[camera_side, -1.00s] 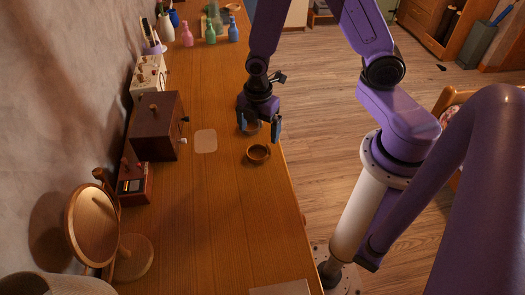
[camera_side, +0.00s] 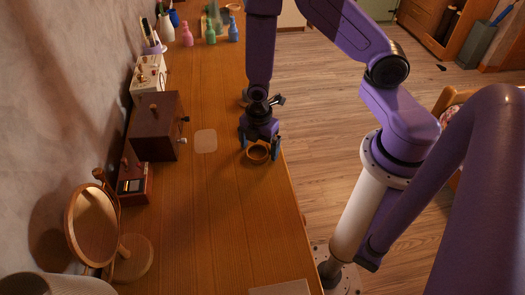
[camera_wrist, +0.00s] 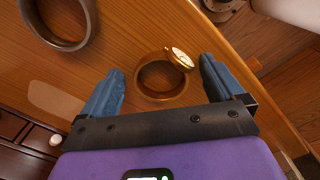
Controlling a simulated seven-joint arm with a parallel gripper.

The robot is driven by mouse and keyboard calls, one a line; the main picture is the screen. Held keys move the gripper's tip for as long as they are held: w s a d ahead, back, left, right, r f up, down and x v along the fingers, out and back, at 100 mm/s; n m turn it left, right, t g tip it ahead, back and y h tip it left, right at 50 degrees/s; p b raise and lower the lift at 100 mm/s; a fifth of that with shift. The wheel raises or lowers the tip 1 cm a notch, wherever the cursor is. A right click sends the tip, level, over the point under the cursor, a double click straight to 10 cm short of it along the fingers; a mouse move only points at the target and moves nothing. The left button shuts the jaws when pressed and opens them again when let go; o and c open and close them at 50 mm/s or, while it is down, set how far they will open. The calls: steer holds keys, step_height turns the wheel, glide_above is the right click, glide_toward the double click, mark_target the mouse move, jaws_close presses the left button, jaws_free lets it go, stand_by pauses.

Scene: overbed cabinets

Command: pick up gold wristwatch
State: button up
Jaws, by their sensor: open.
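The gold wristwatch (camera_wrist: 164,80) lies on the wooden counter, its band a standing ring with a pale round dial on its upper right in the wrist view. In the side view the watch (camera_side: 258,153) shows as a small gold-brown ring below my gripper. My gripper (camera_side: 260,150) is open and low over the counter, its blue fingers on either side of the watch. In the wrist view my gripper's fingertips (camera_wrist: 160,78) stand left and right of the band, with a gap on both sides. Nothing is held.
A grey-brown ring (camera_wrist: 60,20) lies beyond the left finger in the wrist view. A thin pale square (camera_side: 206,141) lies left of the watch. A dark wooden cabinet (camera_side: 155,125) and a round mirror (camera_side: 92,226) stand along the wall. The counter's right edge is close.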

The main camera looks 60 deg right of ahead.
steer(key=shift+c, duration=0.3)
steer(key=c, duration=1)
